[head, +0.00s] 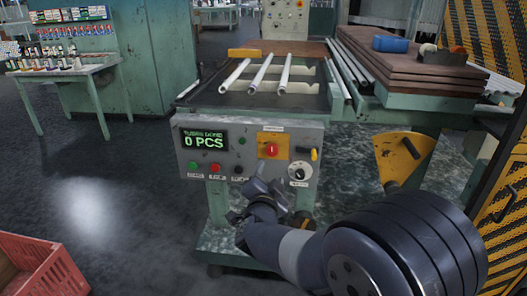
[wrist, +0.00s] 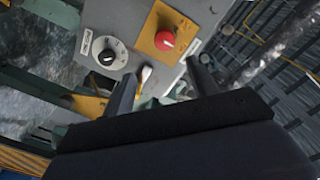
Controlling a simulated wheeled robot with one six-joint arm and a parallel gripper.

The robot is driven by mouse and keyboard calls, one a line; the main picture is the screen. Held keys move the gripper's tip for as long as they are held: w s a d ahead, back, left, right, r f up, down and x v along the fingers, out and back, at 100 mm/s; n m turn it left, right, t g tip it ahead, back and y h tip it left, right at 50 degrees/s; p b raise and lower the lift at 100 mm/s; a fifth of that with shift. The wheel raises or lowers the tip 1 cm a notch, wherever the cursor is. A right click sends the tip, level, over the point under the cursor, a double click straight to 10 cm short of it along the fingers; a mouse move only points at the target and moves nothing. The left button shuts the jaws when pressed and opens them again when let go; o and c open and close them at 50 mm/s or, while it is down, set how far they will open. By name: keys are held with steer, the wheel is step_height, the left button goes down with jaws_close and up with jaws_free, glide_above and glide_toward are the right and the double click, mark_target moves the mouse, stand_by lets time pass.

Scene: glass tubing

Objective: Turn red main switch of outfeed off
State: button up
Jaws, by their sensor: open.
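The red main switch (head: 271,149) sits on a yellow plate (head: 262,152) on the grey control panel of the outfeed table. In the wrist view the red switch (wrist: 165,41) is beyond the fingertips, near the top centre, unobstructed. My gripper (head: 264,189) is in front of the panel's lower edge, below the switch in the head view. In the wrist view my gripper (wrist: 163,78) is open and empty, its two fingers apart and not touching the switch. The switch's exact handle angle is too small to tell.
A black knob on a white dial (head: 299,172) is at lower right of the switch. A yellow-and-black lever (head: 314,155) stands near it. Glass tubes (head: 268,72) lie on the table behind. A yellow bracket (head: 402,157) stands right.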

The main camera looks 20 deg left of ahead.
mark_target(271, 152)
steer(key=shift+m+h, duration=0.3)
steer(key=w+a, duration=0.1)
steer(key=w, duration=0.2)
steer(key=w+a, duration=0.1)
steer(key=w, duration=0.3)
steer(key=w+a+b, duration=0.1)
steer(key=w, duration=0.2)
steer(key=shift+w+a, duration=0.25)
steer(key=shift+w, duration=0.15)
steer(key=shift+c, duration=0.5)
steer(key=c, duration=0.9)
